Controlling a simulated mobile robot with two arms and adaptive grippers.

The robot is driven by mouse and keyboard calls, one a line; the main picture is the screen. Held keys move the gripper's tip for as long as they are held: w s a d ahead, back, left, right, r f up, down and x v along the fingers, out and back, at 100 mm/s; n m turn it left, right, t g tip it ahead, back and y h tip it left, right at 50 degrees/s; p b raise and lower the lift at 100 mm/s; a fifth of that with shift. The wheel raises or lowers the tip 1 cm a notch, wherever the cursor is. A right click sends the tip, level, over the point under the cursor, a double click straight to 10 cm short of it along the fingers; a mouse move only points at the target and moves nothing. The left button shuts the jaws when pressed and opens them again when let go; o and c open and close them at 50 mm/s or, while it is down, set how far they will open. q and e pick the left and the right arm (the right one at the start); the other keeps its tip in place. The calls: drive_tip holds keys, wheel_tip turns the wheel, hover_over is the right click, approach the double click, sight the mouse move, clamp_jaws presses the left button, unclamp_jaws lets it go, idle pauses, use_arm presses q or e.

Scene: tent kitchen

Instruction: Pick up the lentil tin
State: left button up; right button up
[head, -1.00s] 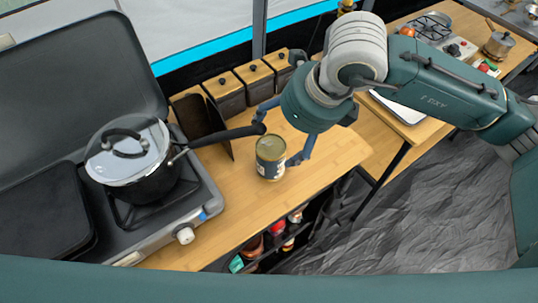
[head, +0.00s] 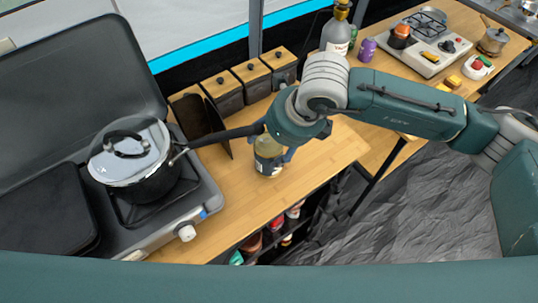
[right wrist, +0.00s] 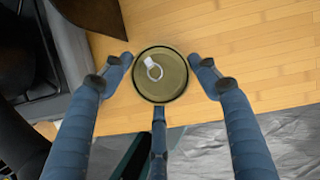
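The lentil tin (head: 266,166) stands upright on the wooden counter, to the right of the stove, with its upper part partly hidden by my right gripper (head: 272,150). In the right wrist view the tin (right wrist: 160,88) shows from above, with a gold lid and a ring pull. My right gripper's blue fingers (right wrist: 161,62) are spread on either side of the tin, with a narrow gap at each tip. A third finger shows at the tin's lower edge; I cannot tell if it touches. My left gripper is not in view.
A lidded pot (head: 140,170) stands on the stove, and its long black handle (head: 228,137) reaches close to my right gripper. Several wood-lidded canisters (head: 222,95) line the counter's back. The counter's front edge (head: 262,217) is near, with a shelf of jars below.

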drive_tip(key=shift+w, duration=0.1)
drive_tip(key=c, duration=1.1)
drive_tip(key=shift+r, duration=0.1)
